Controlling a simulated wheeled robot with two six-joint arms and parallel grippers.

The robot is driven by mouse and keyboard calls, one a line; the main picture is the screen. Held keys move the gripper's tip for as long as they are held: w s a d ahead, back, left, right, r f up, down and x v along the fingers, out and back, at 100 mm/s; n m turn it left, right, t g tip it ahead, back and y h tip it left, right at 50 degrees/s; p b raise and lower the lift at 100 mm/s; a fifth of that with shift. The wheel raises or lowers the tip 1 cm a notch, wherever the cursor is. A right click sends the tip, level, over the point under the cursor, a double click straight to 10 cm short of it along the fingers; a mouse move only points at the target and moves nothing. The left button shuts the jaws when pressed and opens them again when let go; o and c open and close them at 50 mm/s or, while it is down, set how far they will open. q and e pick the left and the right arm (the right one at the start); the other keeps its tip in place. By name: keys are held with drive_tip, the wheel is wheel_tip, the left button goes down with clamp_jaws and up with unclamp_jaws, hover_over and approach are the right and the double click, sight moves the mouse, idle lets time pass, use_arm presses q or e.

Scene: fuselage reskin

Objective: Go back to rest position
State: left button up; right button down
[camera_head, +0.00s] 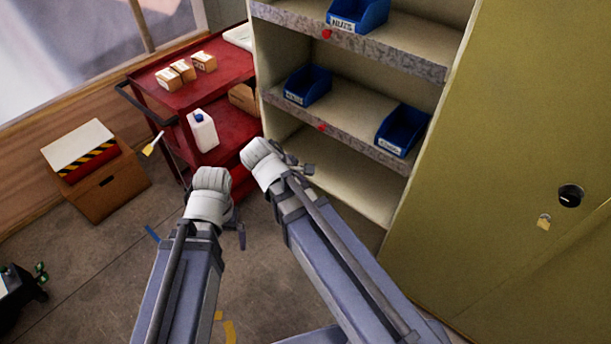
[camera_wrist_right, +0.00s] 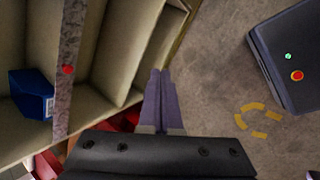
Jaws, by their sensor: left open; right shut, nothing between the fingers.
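My left gripper (camera_head: 240,228) is mostly hidden behind its pale wrist in the head view, with only a dark part showing at the wrist's right side. It is open, above the floor in front of the red cart, and holds nothing that I can see. My right gripper (camera_wrist_right: 161,76) shows its two fingers side by side in the right wrist view, shut with nothing between them. In the head view the right forearm reaches up in front of the shelf unit's lower left corner. The two forearms are apart, both extended forward.
The open shelf unit (camera_head: 375,207) holds blue bins (camera_head: 307,86). A red cart (camera_head: 222,92) carries small boxes and a white bottle (camera_head: 203,131). A cardboard box (camera_head: 112,190) stands on the floor at left. A yellow-green cabinet door (camera_head: 505,130) is at right.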

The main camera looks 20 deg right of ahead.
drive_tip(key=shift+s+a+r, duration=0.1)
drive_tip(key=shift+s, duration=0.05)
idle(0.5)
drive_tip(key=s+a+m+g+y+p, duration=0.2)
drive_tip(key=s+a+m, duration=0.4)
drive_tip(key=s+a, duration=0.3)
drive_tip(key=a+y+p, duration=0.1)
drive_tip(key=a+y, duration=0.1)
drive_tip(key=shift+s+g+y, duration=0.15)
drive_tip(key=shift+g+y, duration=0.15)
drive_tip(key=shift+y, duration=0.1)
idle(1.3)
